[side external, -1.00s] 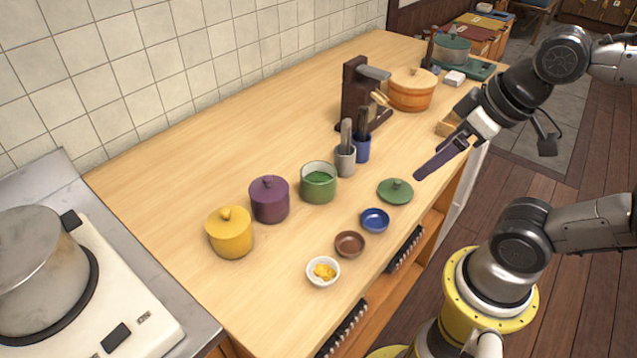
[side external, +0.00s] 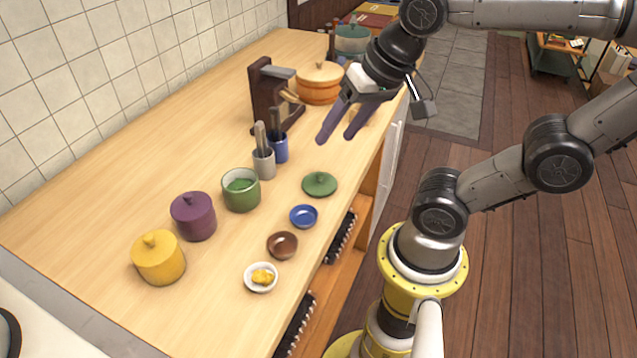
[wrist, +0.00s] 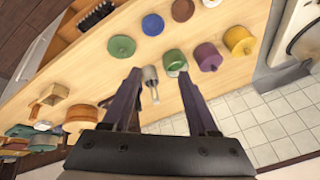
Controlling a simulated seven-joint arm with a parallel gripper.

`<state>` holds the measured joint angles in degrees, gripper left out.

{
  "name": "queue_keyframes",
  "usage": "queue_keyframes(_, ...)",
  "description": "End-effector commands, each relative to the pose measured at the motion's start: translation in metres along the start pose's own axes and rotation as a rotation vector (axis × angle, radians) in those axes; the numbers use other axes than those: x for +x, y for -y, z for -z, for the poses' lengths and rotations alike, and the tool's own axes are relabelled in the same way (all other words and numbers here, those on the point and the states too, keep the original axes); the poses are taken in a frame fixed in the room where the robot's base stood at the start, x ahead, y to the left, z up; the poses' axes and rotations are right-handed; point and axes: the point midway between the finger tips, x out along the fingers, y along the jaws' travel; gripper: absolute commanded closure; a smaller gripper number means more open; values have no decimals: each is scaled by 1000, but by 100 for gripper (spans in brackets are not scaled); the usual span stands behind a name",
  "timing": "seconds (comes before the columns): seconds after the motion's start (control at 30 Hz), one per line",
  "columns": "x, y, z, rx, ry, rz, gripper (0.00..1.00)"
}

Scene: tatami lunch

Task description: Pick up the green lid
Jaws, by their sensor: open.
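The green lid (side external: 319,184) lies flat on the wooden counter, knob up, near the front edge. It also shows in the wrist view (wrist: 122,47), ahead of the fingers and left of them. My gripper (side external: 333,137) is open and empty, with two dark purple fingers raised above the counter, behind the lid in the side view. In the wrist view the gripper (wrist: 158,74) has its fingers wide apart.
A blue dish (side external: 303,216), a brown dish (side external: 283,245) and a white bowl (side external: 261,278) with yellow food line the front edge. Purple (side external: 194,216) and yellow (side external: 158,257) lidded pots stand left. A grey utensil cup (side external: 263,163) and blue cup (side external: 279,148) stand behind the lid.

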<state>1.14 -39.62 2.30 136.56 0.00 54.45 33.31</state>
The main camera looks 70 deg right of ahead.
Motion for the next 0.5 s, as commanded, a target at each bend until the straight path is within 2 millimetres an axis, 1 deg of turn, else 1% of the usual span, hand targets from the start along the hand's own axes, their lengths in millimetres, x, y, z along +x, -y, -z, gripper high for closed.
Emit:
queue_keyframes(0.03, 3, 2, 11, 127, 19, -26, 41)
queue_keyframes(0.17, 16, 2, 42, 500, 60, -113, 41)
queue_keyframes(0.2, 24, 1, 53, 621, 73, -150, 41)
queue_keyframes(0.3, 48, -11, 81, 904, 100, -253, 41)
queue_keyframes(0.4, 72, -26, 100, 1083, 123, -341, 41)
queue_keyframes(0.5, 92, -43, 110, 1153, 150, -402, 41)
